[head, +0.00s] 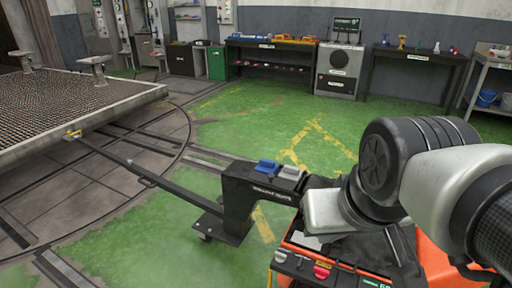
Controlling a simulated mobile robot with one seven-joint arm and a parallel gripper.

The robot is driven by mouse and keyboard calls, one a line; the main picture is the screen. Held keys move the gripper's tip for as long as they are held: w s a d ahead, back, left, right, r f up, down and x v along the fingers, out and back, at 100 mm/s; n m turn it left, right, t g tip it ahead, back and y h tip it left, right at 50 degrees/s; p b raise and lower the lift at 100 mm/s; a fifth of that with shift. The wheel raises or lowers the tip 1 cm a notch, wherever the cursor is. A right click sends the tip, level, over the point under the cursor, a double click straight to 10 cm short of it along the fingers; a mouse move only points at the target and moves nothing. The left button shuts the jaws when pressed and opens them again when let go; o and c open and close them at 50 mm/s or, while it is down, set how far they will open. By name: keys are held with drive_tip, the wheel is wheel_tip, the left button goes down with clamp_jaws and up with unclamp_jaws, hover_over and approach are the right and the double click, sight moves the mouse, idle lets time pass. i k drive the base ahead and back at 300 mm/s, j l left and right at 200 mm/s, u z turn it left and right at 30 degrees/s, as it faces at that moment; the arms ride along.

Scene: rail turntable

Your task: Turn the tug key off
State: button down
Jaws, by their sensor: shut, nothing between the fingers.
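The tug is the orange machine (440,262) at the lower right, mostly covered by my arm. Its dark control panel (340,277) runs along the bottom edge. On the panel are a red control (321,271), a small pale control (281,257) and a green lit readout (384,286). I cannot tell which of these is the key or how it is turned. My arm reaches in from the right and bends down over the tug. My gripper's fingers cannot be made out; they are hidden behind or below my arm's links.
A black wheeled unit (236,212) with blue and grey blocks on top stands left of the tug. A long dark bar (145,175) runs from it to a yellow fitting (72,134) at the turntable deck (60,110). Benches (275,68) line the back wall. Green floor between is clear.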

sight(281, 258)
drive_tip(key=i+j+z, duration=0.35)
drive_tip(key=j+z, duration=0.15)
drive_tip(key=j, duration=0.2)
drive_tip(key=k, duration=0.4)
drive_tip(key=i+z, duration=0.15)
drive_tip(key=z, duration=0.3)
drive_tip(key=i+z, duration=0.2)
drive_tip(key=z, duration=0.3)
